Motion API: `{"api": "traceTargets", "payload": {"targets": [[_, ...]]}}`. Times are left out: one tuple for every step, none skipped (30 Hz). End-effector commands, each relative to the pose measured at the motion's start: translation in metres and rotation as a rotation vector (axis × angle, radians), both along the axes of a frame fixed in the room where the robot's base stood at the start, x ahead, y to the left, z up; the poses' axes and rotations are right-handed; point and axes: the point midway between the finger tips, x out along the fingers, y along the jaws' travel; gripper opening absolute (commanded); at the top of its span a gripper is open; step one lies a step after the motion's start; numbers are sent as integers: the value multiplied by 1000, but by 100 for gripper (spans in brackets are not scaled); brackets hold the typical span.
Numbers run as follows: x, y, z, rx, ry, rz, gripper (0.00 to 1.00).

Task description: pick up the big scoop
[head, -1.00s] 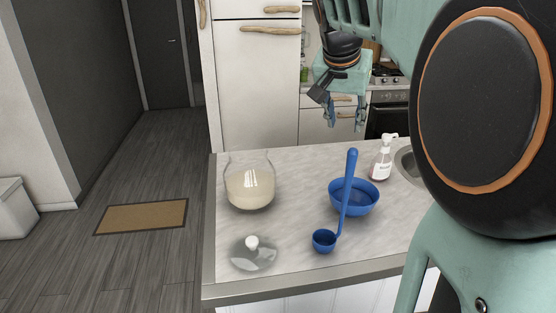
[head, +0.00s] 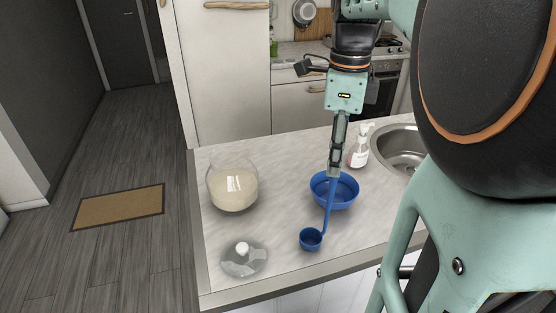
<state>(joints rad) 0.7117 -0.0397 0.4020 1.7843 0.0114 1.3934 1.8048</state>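The big scoop is a blue ladle with a round cup (head: 311,239) resting on the counter, in the head view. Its long handle (head: 329,208) rises across the front of a blue bowl (head: 349,203), and the handle's top is hidden at my gripper. My gripper (head: 335,172) points down over the bowl, with its fingers at the upper handle. The fingers show nearly edge-on, so I cannot tell whether they are shut on the handle.
A glass jar of pale contents (head: 232,190) stands left on the counter, with a round glass lid (head: 243,260) in front. A soap bottle (head: 359,148) and sink (head: 398,146) lie behind right. The counter (head: 280,180) between jar and bowl is clear.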

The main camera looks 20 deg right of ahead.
Motion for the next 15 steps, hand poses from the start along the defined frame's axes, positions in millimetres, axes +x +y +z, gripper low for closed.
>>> {"api": "traceTargets", "payload": {"targets": [[0,1,-3,4,-1,-9,36],[0,1,-6,5,-2,-12,36],[-1,1,-13,6,0,-14,36],[-1,1,-18,6,1,-14,36],[-1,1,-23,6,1,-14,36],[-1,1,-30,6,1,-13,36],[-1,1,-35,6,0,-12,36],[-1,1,-39,5,1,-12,36],[0,1,-44,4,0,-11,36],[-1,1,-47,4,0,-11,36],[0,0,-50,4,-1,-11,36],[0,0,-52,3,-2,-11,36],[-1,0,-54,3,-2,-11,36],[-1,0,-55,3,-2,-11,36],[-1,0,-58,3,-2,-12,36]]}}
